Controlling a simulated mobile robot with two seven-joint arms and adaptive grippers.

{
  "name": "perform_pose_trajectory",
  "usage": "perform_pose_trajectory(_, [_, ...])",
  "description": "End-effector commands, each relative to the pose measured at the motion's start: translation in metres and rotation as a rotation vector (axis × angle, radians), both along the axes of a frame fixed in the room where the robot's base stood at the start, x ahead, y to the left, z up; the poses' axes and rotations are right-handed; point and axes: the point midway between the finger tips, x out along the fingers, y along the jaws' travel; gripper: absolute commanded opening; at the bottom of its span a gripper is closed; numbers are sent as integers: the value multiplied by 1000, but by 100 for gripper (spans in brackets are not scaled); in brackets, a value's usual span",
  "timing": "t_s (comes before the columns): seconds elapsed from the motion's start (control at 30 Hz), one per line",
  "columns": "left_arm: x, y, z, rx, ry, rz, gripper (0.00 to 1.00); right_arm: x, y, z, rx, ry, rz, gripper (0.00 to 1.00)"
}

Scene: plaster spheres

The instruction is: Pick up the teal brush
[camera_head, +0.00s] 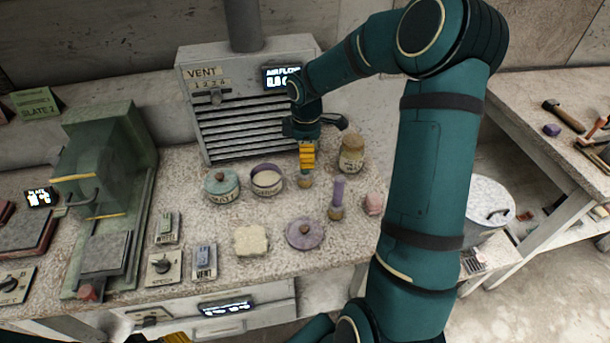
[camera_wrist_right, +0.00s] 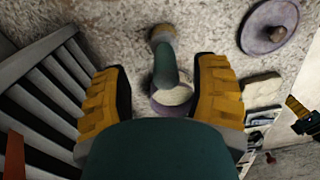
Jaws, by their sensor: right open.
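The teal brush (camera_head: 305,181) stands on the bench in front of the vent. Its upper part is hidden behind my right gripper (camera_head: 307,160) in the head view. In the right wrist view the brush's dark teal handle (camera_wrist_right: 165,68) shows between the spread yellow fingers of my right gripper (camera_wrist_right: 163,100), with the tan bristle end beyond them. There is a gap on each side of the handle. My left gripper (camera_head: 176,339) shows only as a yellow bit at the bottom edge; yellow fingers also show at the right edge of the right wrist view (camera_wrist_right: 300,112).
The vent box (camera_head: 245,125) stands close behind. A purple-rimmed bowl (camera_head: 267,181) and a teal-lidded pot (camera_head: 221,186) are left of the brush. A tan-lidded jar (camera_head: 351,155) and a purple-handled brush (camera_head: 338,198) are to its right. A purple lid (camera_head: 304,233) and a sponge (camera_head: 250,241) lie in front.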

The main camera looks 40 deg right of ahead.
Motion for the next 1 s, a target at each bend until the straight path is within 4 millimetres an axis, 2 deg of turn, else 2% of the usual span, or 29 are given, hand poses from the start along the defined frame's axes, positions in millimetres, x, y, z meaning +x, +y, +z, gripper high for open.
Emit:
perform_pose_trajectory(0.17, [1,0,-6,0,-2,1,47,-2,3,-16,3,2,0,60])
perform_pose_trajectory(0.4, [3,0,-15,1,-7,2,47,-4,6,-49,1,2,-1,60])
perform_pose_trajectory(0.67, [3,0,-15,1,-8,2,47,-3,6,-51,1,-1,-1,60])
perform_pose_trajectory(0.77, [3,0,-15,1,-8,2,47,-3,6,-51,1,-1,0,31])
perform_pose_trajectory(0.83, [3,0,-15,1,-8,2,47,-3,6,-51,1,-1,0,6])
perform_pose_trajectory(0.87, [3,0,-15,1,-8,2,47,-3,6,-51,1,-1,0,0])
perform_pose_trajectory(1.0, [3,0,-15,1,-7,2,47,-3,6,-51,1,-1,0,0])
